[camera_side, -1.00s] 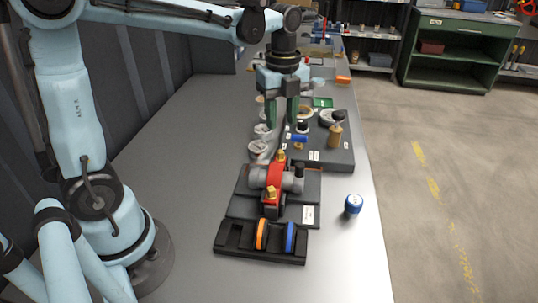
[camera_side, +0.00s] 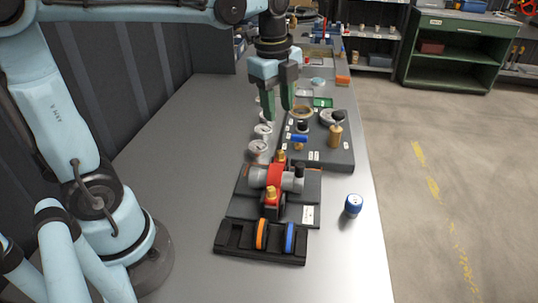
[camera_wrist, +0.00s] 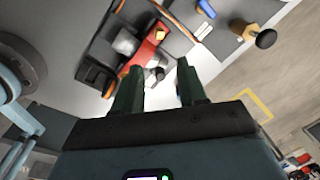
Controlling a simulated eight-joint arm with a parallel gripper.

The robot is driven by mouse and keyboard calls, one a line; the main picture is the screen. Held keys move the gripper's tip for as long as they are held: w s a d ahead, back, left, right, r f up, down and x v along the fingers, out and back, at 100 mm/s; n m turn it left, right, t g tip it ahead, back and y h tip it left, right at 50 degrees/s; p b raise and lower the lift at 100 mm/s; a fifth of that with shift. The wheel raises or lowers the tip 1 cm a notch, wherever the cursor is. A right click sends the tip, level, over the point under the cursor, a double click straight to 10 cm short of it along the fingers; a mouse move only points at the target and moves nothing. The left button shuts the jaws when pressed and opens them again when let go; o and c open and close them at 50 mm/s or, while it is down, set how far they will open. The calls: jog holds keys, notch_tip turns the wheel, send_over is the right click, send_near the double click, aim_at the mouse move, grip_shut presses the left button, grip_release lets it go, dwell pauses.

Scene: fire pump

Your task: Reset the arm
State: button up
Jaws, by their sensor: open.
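My gripper (camera_side: 277,108) is open and empty, raised above the bench with its green fingers pointing down. It hangs over the left edge of the dark parts board, apart from everything. The wrist view shows both fingertips of my gripper (camera_wrist: 158,78) spread apart with nothing between them. The red and grey pump (camera_side: 270,178) stands on its black base in front of my gripper, with brass fittings on top. The pump also shows in the wrist view (camera_wrist: 140,52).
The parts board (camera_side: 335,157) holds rings, a blue piece and a brass part (camera_side: 336,134). A black tray (camera_side: 233,236) holds an orange and a blue disc. A blue can (camera_side: 353,205) stands at right. Several round gauges (camera_side: 258,149) lie left of the board. The left bench is clear.

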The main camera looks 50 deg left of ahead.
jog(key=s+d+f+n+t, duration=0.2)
jog(key=s+f+n+t, duration=0.2)
jog(key=n, duration=1.3)
jog(key=shift+s+d+f+t, duration=0.3)
jog(key=shift+s+t, duration=0.6)
jog(key=shift+s, duration=0.7)
jog(key=shift+a, duration=0.1)
